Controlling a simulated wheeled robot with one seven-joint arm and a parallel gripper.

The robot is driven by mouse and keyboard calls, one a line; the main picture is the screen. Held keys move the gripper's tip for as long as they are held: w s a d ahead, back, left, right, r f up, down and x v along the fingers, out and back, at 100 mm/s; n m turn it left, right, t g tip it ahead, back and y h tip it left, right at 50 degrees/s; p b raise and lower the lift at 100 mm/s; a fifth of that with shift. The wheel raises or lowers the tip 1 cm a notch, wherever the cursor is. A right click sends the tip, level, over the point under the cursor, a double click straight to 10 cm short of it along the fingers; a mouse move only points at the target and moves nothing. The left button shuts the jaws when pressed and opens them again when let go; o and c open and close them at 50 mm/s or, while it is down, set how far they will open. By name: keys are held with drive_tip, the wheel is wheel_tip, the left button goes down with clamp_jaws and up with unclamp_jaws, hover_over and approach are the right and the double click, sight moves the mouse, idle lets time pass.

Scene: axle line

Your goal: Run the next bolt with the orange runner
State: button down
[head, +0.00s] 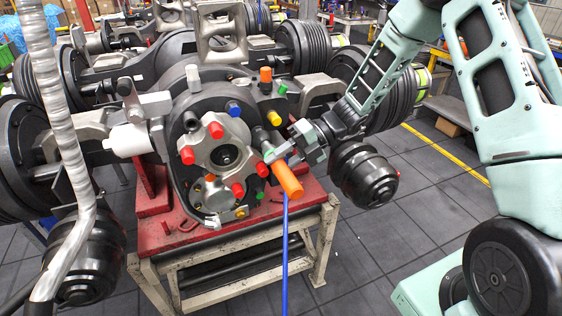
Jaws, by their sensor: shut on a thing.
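The orange runner (287,179) is a short orange cylinder with a dark front part and a blue line hanging from its lower end. My gripper (276,153) is shut on it, in front of the right side of the axle's round housing. The runner tilts, with its orange end toward the camera and its dark front toward the housing. Several red-capped bolts (215,130) ring the grey hub flange (223,157). One red cap (263,169) is close to the runner. Whether the runner's front touches a bolt is hidden by my gripper.
Blue (233,108), orange (265,75) and green caps sit on the housing's upper part. The axle rests on a red-topped stand (160,236). A silver pipe (66,120) rises at the left. Black drums flank the axle.

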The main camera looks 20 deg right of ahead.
drive_tip(key=shift+w+r+p, duration=0.15)
drive_tip(key=shift+w+p, duration=0.75)
drive_tip(key=shift+w, duration=0.8)
idle(1.8)
